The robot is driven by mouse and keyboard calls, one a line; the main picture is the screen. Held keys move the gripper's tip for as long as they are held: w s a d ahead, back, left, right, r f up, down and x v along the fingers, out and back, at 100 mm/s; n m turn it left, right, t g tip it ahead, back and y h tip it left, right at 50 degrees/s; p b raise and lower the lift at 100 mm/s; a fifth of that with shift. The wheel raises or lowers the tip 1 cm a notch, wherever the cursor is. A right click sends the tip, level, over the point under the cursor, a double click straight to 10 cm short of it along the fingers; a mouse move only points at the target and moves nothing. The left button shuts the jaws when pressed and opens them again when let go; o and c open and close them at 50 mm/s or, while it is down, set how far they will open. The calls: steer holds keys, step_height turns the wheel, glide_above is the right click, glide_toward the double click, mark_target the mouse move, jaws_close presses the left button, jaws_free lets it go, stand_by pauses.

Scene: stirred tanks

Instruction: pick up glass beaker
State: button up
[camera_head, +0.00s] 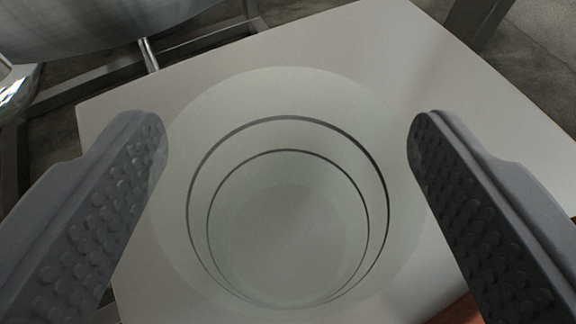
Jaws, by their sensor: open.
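The glass beaker (288,225) is clear and seen from above, in the middle of the view, with dark ring lines around its wall. It stands on a pale table top (370,50). My gripper (288,140) is open, with one grey studded finger at the left of the beaker and one at the right. The left fingertip appears to overlap the beaker's outer edge in the picture; I cannot tell whether it touches. The right fingertip is close to the opposite edge. Nothing is held.
A large metal tank (95,25) is at the upper left, with metal frame bars below it. A reddish-brown thing (458,312) shows partly at the bottom right. The table top is bare behind the beaker and to its upper right. Grey floor (535,65) lies beyond its edge.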

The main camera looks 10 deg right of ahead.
mark_target(287, 246)
steer(key=c, duration=1.1)
steer(key=shift+o, duration=0.2)
steer(key=shift+r, duration=0.1)
step_height(287, 246, up, 4)
steer(key=shift+f+p, duration=0.25)
steer(key=shift+p, duration=0.65)
steer(key=s+r+p, duration=0.1)
steer(key=s+p, duration=0.2)
steer(key=s, duration=1.2)
step_height(287, 246, up, 24)
steer(key=w+n+y+p, duration=0.3)
steer(key=p, duration=0.3)
steer(key=v, duration=0.7)
steer(key=shift+r, duration=0.35)
